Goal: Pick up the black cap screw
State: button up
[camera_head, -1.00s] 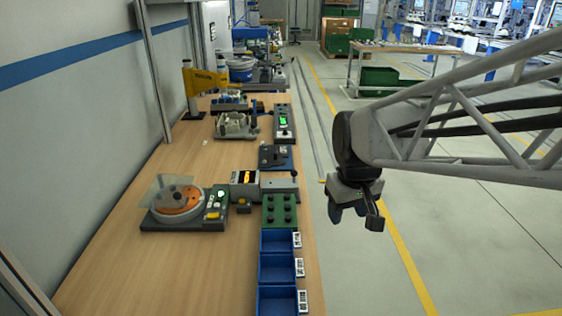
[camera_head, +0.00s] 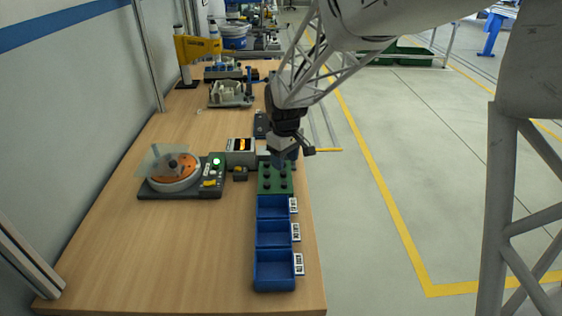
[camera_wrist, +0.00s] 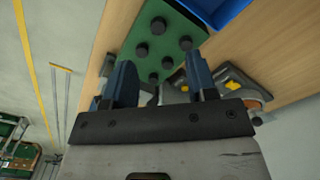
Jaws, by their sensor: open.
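Several black cap screws stand upright in a green block (camera_head: 276,181) near the table's right edge; one of them is the black cap screw (camera_head: 268,187). The wrist view shows the green block (camera_wrist: 171,30) with dark screw heads, including one black cap screw (camera_wrist: 185,43). My gripper (camera_head: 287,160) is above the far end of the block and hides part of it. In the wrist view my gripper (camera_wrist: 161,78) has its two blue fingers wide apart with nothing held, and some screw heads show between and beyond them.
Blue bins (camera_head: 275,285) line up on the near side of the block. A turntable device (camera_head: 181,192) with an orange disc and a display box (camera_head: 240,158) stand to the left. Fixtures (camera_head: 231,94) stand farther back. The table's near left is clear.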

aim_at(284, 183)
jog(key=shift+w+a+f, duration=0.35)
jog(key=shift+w+f, duration=0.05)
jog(key=shift+w, duration=0.05)
jog(key=shift+f, duration=1.3)
jog(key=shift+s+d+f, duration=0.1)
jog(key=shift+d+f, duration=0.05)
jog(key=shift+f, duration=1.15)
jog(key=shift+d+f, duration=0.15)
jog(key=shift+f, duration=1.15)
grip_shut()
